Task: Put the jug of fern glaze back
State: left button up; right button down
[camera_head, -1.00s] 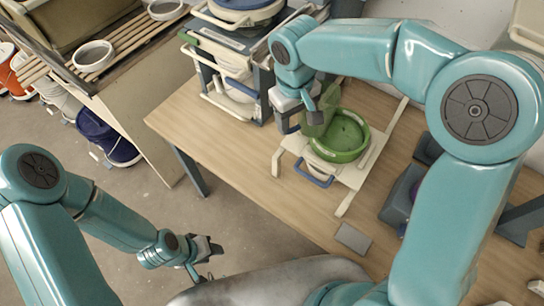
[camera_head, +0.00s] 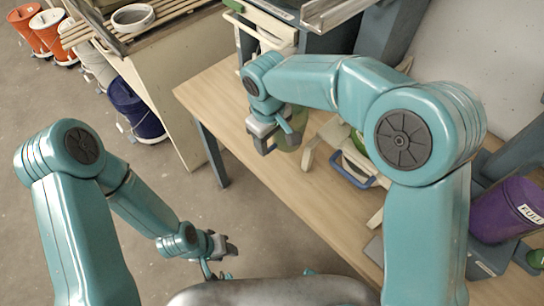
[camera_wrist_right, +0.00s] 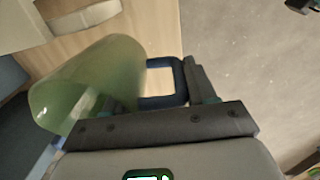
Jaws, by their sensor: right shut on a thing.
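The translucent green jug (camera_wrist_right: 95,80) is tilted in my right gripper (camera_wrist_right: 172,92), which is shut on its dark blue handle (camera_wrist_right: 160,82). In the head view the jug (camera_head: 292,130) shows partly beside my right gripper (camera_head: 266,138), over the table's front edge area. A green bucket (camera_head: 358,142) on a cream stand (camera_head: 328,136) is to the right of the jug, mostly hidden by my right arm. My left gripper (camera_head: 218,252) is low on the left, away from the table, with nothing seen in it; its finger gap is unclear.
The wooden table (camera_head: 222,100) runs under the jug. A rack with cream trays (camera_head: 268,30) stands at the back. A purple bucket marked FULL (camera_head: 508,210) stands at the right. A blue bucket (camera_head: 135,108) and orange buckets (camera_head: 38,30) stand on the floor at the left.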

notch_tip(320, 180, down, 9)
jog(key=shift+w+r, duration=0.1)
jog(key=shift+r, duration=0.05)
jog(key=shift+c, duration=1.8)
grip_release()
